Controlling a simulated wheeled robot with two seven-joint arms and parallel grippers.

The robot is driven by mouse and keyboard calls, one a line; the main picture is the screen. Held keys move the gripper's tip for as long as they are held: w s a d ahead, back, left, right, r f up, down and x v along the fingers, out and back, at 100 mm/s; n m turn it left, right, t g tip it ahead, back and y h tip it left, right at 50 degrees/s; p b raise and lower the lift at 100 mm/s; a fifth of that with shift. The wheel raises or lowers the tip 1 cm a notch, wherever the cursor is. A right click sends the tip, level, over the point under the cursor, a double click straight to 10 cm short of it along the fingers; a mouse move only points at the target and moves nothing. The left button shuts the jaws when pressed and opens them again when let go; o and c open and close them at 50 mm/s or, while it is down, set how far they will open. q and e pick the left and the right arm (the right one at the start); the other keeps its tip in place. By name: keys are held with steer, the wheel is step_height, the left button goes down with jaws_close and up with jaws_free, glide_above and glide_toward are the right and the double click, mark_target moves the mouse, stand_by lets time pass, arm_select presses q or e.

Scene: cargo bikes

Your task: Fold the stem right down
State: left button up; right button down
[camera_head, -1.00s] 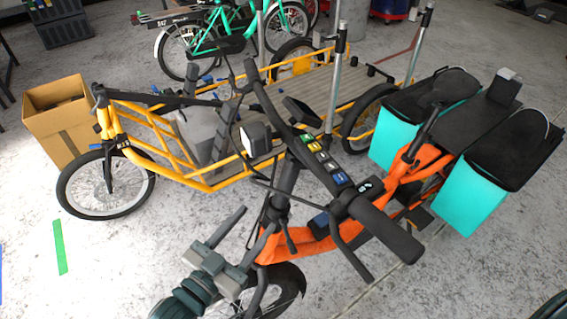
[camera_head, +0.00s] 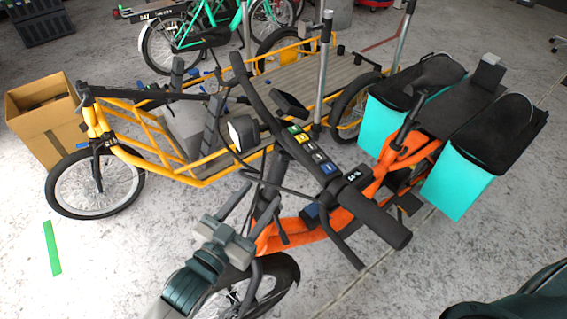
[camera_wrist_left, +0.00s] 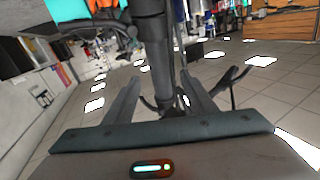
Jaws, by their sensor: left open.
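The orange cargo bike (camera_head: 300,235) stands in front of me with its dark stem (camera_head: 272,182) upright. The stem carries a black handlebar (camera_head: 290,135) with a display and a row of coloured buttons. My left gripper (camera_head: 257,200) is open at the stem, low down above the front wheel. In the left wrist view, the dark stem (camera_wrist_left: 158,60) runs between the two spread fingers of my left gripper (camera_wrist_left: 160,85). I cannot tell whether either finger touches it. My right gripper is out of view.
A yellow cargo bike (camera_head: 150,160) stands close behind, with a cardboard box (camera_head: 45,125) at its left. Turquoise panniers (camera_head: 455,185) hang on the orange bike's rear. Green bikes (camera_head: 200,35) stand at the back.

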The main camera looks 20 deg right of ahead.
mark_target(283, 166)
arm_select(q)
steer(key=p+x, duration=0.1)
steer(key=x, duration=1)
steer(key=shift+w+d, duration=0.35)
steer(key=shift+d, duration=0.1)
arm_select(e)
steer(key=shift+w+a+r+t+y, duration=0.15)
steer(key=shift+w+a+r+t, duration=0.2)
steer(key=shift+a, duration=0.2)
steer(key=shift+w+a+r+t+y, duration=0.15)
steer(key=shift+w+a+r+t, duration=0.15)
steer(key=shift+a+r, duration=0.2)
arm_select(q)
steer(key=shift+c, duration=0.6)
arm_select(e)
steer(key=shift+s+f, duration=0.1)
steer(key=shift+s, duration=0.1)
